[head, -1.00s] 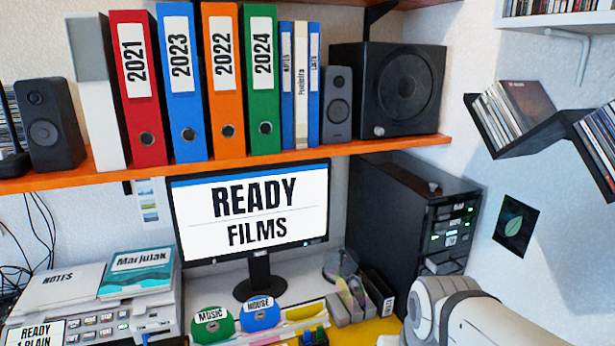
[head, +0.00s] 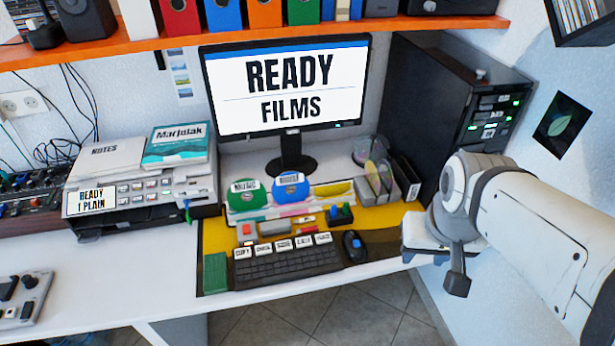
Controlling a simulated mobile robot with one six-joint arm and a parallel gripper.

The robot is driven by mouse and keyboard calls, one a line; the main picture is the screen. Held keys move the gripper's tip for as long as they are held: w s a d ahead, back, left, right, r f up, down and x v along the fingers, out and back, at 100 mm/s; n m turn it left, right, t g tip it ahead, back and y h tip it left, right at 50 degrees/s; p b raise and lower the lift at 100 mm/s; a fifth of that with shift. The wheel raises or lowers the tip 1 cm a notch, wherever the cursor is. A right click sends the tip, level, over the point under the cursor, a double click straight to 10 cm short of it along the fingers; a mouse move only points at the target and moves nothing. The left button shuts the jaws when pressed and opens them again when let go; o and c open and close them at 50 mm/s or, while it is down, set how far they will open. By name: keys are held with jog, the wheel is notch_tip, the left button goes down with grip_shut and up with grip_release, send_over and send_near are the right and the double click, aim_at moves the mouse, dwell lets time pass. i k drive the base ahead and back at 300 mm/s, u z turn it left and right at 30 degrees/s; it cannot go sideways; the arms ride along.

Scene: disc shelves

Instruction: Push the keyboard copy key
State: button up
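The black keyboard (head: 290,266) lies on the dark front part of a yellow desk mat, near the desk's front edge. A row of white labelled keys stands along its back edge. The leftmost, the copy key (head: 242,253), seems to read COPY; the other labels are small and hard to read. My gripper (head: 457,284) hangs at the right, beyond the mouse and well apart from the keyboard. Only a dark part of it shows below my wrist, so its fingers cannot be made out. Nothing covers the keyboard.
A mouse (head: 354,246) lies right of the keyboard and a green block (head: 215,273) left of it. Small coloured items sit behind it, below the monitor (head: 288,85) reading READY FILMS. A printer (head: 140,190) stands left. The white desktop (head: 130,260) at front left is largely clear.

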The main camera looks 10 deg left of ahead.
aim_at(245, 252)
jog(key=k, duration=0.5)
jog(key=u, duration=0.75)
jog(key=i, duration=0.3)
jog(key=u, duration=0.4)
